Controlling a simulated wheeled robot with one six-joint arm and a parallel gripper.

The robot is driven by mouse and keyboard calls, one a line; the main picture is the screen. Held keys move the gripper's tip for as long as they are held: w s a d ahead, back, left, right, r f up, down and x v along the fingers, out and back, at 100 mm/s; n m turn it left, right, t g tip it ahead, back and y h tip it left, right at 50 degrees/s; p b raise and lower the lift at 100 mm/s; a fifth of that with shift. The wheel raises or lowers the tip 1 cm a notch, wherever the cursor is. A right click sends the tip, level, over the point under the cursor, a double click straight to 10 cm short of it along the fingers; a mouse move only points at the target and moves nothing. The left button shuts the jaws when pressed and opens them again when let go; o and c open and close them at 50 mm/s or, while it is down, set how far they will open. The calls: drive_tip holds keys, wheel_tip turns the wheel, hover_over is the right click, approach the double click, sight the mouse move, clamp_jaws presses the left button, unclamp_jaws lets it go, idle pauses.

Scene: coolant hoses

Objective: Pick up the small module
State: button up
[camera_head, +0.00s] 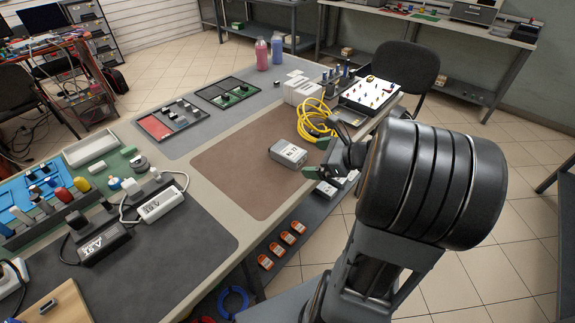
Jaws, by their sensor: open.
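A small grey box-shaped module (287,154) with a pale label and dark markings lies on the brown mat (235,165), near the right edge of the workbench. My gripper (318,158) is just to the right of it in the picture, with dark fingers and green tips. The gripper is open and its jaws look empty. A gap shows between the module and the fingertips; their height above the mat is hard to judge. Part of the gripper is hidden by my large black arm joint.
Yellow coiled hoses (316,118) lie behind the gripper, beside a white block (301,91) and a board with coloured pegs (370,92). Grey and white items (327,188) show below the gripper, partly hidden. The brown mat left of the module is clear.

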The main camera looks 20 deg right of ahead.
drive_tip(key=d+f+m+t, duration=0.2)
drive_tip(key=d+m, duration=0.1)
drive_tip(key=h+b, duration=0.1)
drive_tip(key=b, duration=0.1)
approach(287, 149)
drive_tip(key=shift+w+a+f, duration=0.35)
drive_tip(key=shift+w+f, duration=0.2)
drive_tip(key=shift+f, duration=0.1)
drive_tip(key=shift+b+x, duration=0.3)
drive_tip(key=shift+x, duration=2.9)
drive_tip(key=shift+r, duration=0.2)
drive_tip(key=shift+c, duration=0.3)
drive_tip(key=c, duration=1)
drive_tip(key=shift+c, duration=0.8)
drive_tip(key=shift+r, duration=0.15)
